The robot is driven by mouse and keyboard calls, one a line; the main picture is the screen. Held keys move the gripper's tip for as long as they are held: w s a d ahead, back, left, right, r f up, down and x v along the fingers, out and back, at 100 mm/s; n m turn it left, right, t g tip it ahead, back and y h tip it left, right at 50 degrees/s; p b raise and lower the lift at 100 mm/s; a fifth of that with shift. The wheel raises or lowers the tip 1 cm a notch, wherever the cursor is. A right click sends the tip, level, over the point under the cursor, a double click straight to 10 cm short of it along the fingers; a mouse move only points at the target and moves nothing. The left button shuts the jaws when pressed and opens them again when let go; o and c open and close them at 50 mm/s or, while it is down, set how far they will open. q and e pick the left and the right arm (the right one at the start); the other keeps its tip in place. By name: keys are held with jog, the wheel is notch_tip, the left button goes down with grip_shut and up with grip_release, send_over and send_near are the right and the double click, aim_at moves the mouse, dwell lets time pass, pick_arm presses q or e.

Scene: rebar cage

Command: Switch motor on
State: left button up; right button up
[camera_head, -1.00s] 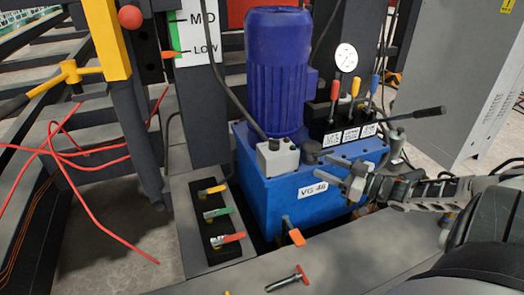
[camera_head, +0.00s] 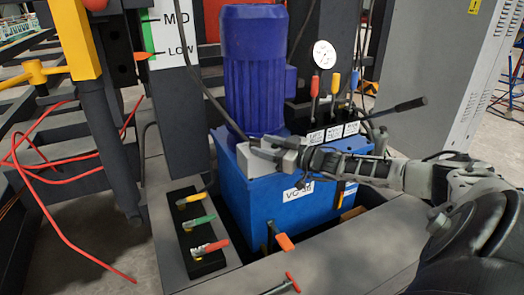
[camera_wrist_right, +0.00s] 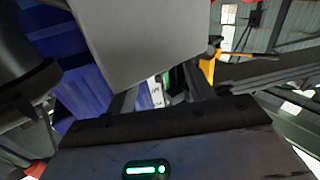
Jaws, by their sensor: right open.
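The blue motor (camera_head: 254,70) stands upright on the blue tank (camera_head: 262,200). A grey switch box (camera_head: 258,162) sits at the motor's lower front. My right gripper (camera_head: 276,152) is open at this box, its fingers over the box's upper right part. I cannot tell whether they touch it. The switch on the box is hidden behind the gripper. In the right wrist view the grey box (camera_wrist_right: 150,35) fills the upper middle, close to the fingers, and the motor (camera_wrist_right: 75,70) shows at left. My left gripper is not in view.
Several control levers (camera_head: 333,85) and a gauge (camera_head: 324,54) stand behind my right arm. A black valve block (camera_head: 200,240) with coloured handles lies at front left. An orange-handled valve (camera_head: 284,241) sticks out at the tank's front. A grey cabinet (camera_head: 435,70) stands at right.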

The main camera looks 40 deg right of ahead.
jog(key=shift+x, duration=0.8)
